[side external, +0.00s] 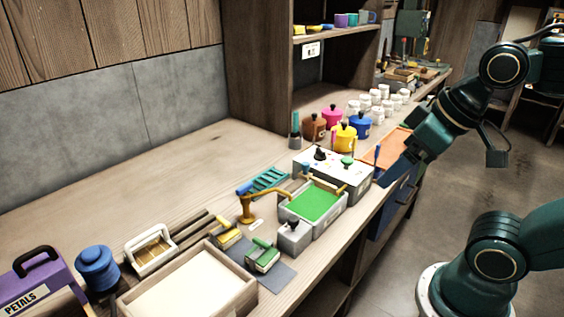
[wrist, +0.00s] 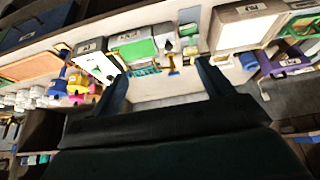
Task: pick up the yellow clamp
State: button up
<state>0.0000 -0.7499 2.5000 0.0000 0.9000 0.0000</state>
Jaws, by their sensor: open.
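The yellow clamp (side external: 228,236) lies on the bench beside a green clamp (side external: 263,256), near the dark grey mat. In the wrist view the yellow clamp (wrist: 190,50) is a small yellow shape beyond the fingertips, below the green clamp (wrist: 188,30). My gripper (side external: 391,172) is over the bench's front edge at the right in the side view, well away from the clamp. Its fingers (wrist: 162,68) are spread apart in the wrist view, with nothing held between them.
A green-filled tray (side external: 325,225) and an orange hook stand (side external: 247,210) stand between my gripper and the clamp. A wooden-framed tray (side external: 245,295) is in front of the clamps. Several coloured pots and white jars stand farther back. The bench by the wall is bare.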

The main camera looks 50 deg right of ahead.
jog(key=n+g+y, duration=0.5)
jog(key=n, duration=1.2)
send_over(224, 228)
jog(key=d, duration=0.6)
notch_tip(224, 228, down, 17)
jog(key=shift+a, duration=0.15)
jog(key=shift+f, duration=0.1)
jog(key=shift+h, duration=0.3)
jog(key=shift+a+x, duration=0.2)
jog(key=shift+x, duration=6.6)
